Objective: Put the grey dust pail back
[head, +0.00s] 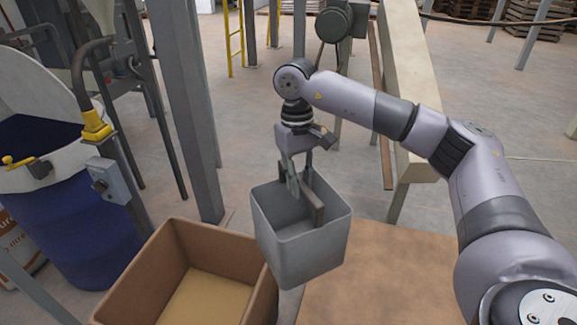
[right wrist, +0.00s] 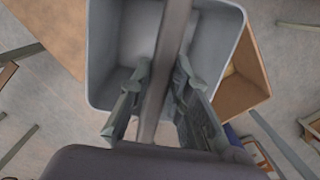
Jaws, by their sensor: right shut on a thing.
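The grey dust pail (head: 330,247) hangs upright, tilted a little, from my right gripper (head: 301,190). The gripper is shut on the pail's bar-like handle, which crosses the open top. In the right wrist view the two fingers (right wrist: 158,92) close on both sides of the handle, and the pail's wall (right wrist: 104,50) and inside show below. The inside looks empty. In the head view the pail overlaps the right rim of a brown box and the edge of a brown flat top. I cannot tell its exact height above them. My left gripper is not in view.
The open brown box (head: 138,278) has a tan floor inside. The brown flat top (head: 385,265) at right looks bare. A blue drum (head: 75,235) stands at left, beside a grey post (head: 190,120). A beige beam (head: 400,80) runs behind my right arm.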

